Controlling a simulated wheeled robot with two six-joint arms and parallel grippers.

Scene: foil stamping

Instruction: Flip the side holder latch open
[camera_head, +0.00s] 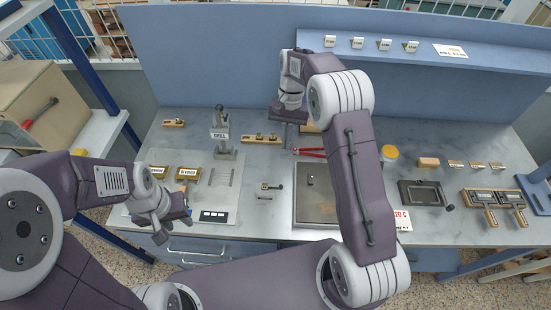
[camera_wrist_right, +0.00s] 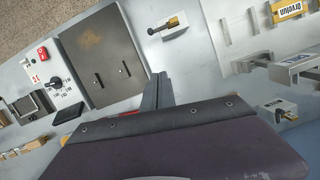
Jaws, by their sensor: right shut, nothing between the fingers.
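A small metal fitting with a brass piece and a dark knob (camera_head: 271,187) sits on the bench, left of a flat metal plate (camera_head: 316,208); I cannot tell for sure that it is the side holder latch. What looks like the same fitting shows at the top of the right wrist view (camera_wrist_right: 168,26), apart from the fingers. My right gripper (camera_wrist_right: 158,90) is shut and empty above the bench; in the head view it is over the back part, near the wall. My left gripper (camera_head: 182,208) hangs over the front left of the bench; its opening is unclear.
An upright stand with a sign (camera_head: 221,136) and gold-coloured blocks (camera_head: 187,174) are at left. Red-handled pliers (camera_head: 310,152) lie behind the metal plate. A black tray (camera_head: 421,193), a yellow-lidded jar (camera_head: 390,152) and wooden-handled tools (camera_head: 490,212) are at right.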

